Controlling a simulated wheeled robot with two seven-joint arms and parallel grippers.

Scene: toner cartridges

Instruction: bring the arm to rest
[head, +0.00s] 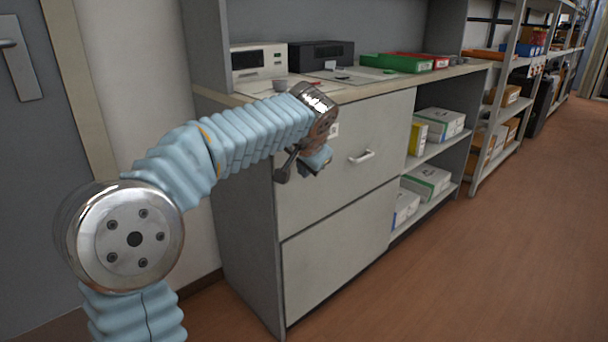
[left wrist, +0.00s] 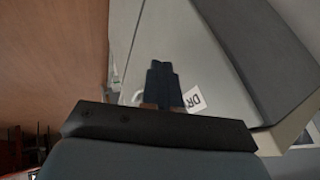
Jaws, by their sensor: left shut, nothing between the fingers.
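My left gripper (head: 318,161) hangs at the end of my bent, blue-sleeved left arm, in front of the upper drawer (head: 345,165) of the grey cabinet. In the left wrist view the two dark fingers (left wrist: 163,84) are together with nothing between them. Past them lies a pale grey panel with a white label (left wrist: 193,99) that reads "DR". I cannot tell whether the gripper touches the drawer front. My right gripper is in neither view.
The cabinet's counter (head: 365,92) holds a white device (head: 259,62), a black device (head: 321,54), and green (head: 397,63) and red trays. The lower drawer (head: 335,255) is shut. Boxes stand on open shelves to the right. The brown floor (head: 500,240) is clear.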

